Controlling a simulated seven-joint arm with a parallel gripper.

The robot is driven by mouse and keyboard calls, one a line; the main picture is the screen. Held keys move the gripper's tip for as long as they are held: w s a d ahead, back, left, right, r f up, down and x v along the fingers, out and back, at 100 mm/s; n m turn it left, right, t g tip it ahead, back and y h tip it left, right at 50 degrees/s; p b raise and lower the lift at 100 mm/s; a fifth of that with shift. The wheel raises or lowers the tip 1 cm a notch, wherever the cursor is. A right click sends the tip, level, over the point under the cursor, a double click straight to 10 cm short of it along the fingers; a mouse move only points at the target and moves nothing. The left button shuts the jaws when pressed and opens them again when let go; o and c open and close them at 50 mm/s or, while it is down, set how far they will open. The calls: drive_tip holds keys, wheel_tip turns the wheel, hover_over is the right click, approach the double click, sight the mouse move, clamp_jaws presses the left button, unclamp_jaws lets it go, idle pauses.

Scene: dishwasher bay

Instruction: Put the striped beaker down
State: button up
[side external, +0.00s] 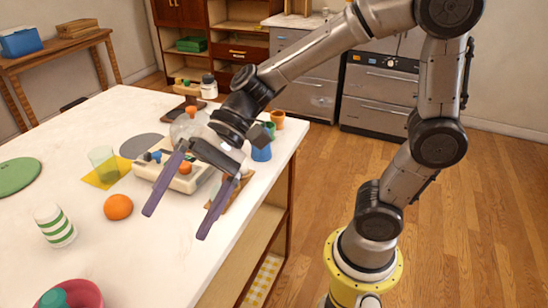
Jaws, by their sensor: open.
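The striped beaker (55,226), white with green bands, stands on the white table (100,270) at the left front, tilted slightly in the picture. My gripper (178,225) is open, its two purple fingers spread wide above the right part of the table.
An orange (118,207) lies between beaker and gripper. A clear green cup (103,164) stands on a yellow mat (107,178). A pink bowl (76,294) is at the front, a green disc (18,176) at the left. A blue cup (261,149) stands near the right edge.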

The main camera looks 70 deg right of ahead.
drive_tip(key=s+d+f+n+t+h, duration=0.1)
drive_tip(key=s+d+h, duration=0.4)
drive_tip(key=d, duration=0.5)
drive_tip(key=s+d+f+n+t+h, duration=0.1)
drive_tip(key=s+d+n+h, duration=0.4)
drive_tip(key=d, duration=0.5)
drive_tip(key=shift+s+d+n+t+h, duration=0.25)
drive_tip(key=shift+d+n+t+h, duration=0.2)
drive_tip(key=shift+n+t, duration=0.4)
